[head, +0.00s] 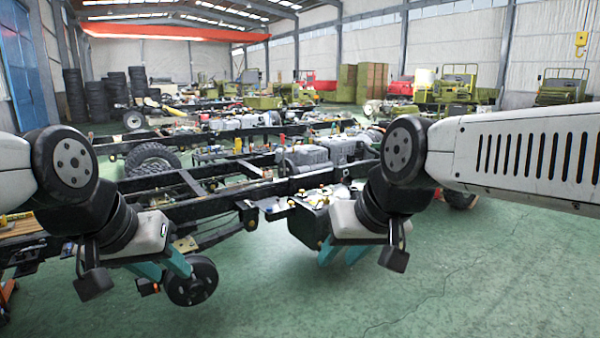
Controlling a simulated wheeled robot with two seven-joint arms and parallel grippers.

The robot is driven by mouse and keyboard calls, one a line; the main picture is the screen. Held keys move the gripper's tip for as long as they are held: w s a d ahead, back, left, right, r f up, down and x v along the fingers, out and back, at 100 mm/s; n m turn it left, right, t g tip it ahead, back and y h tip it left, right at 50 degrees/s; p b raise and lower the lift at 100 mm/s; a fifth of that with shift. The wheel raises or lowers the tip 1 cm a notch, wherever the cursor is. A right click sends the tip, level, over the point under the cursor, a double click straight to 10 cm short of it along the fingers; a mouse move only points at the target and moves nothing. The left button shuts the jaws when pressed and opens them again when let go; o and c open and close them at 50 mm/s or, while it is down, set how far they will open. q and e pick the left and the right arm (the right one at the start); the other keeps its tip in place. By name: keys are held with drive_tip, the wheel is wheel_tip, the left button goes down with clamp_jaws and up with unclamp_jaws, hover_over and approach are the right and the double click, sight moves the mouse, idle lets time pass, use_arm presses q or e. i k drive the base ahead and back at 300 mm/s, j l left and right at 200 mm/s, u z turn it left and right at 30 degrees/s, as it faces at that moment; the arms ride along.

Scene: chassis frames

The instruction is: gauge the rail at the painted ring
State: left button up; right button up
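The near chassis frame has a long dark rail (207,208) running across the middle of the head view, beyond my grippers. I cannot make out a painted ring on it, and no gauge can be told for sure. My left gripper (168,275) points down on the near side of the frame, its two teal fingers apart and nothing visible between them. My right gripper (340,258) also points down, in front of the rail's right part, its teal fingers apart and empty. My wrists and arms hide parts of the frame.
A dark round hub (190,283) sits just beside my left fingers. A dark box (309,226) hangs from the frame near my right gripper. Small bright-handled items lie along the frame. A tyre (152,161) and more chassis stand behind. The green floor (460,285) is clear at the right.

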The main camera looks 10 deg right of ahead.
sight(268, 174)
drive_tip(key=i, duration=1.9)
drive_tip(key=i+u, duration=0.15)
drive_tip(key=i, duration=1.75)
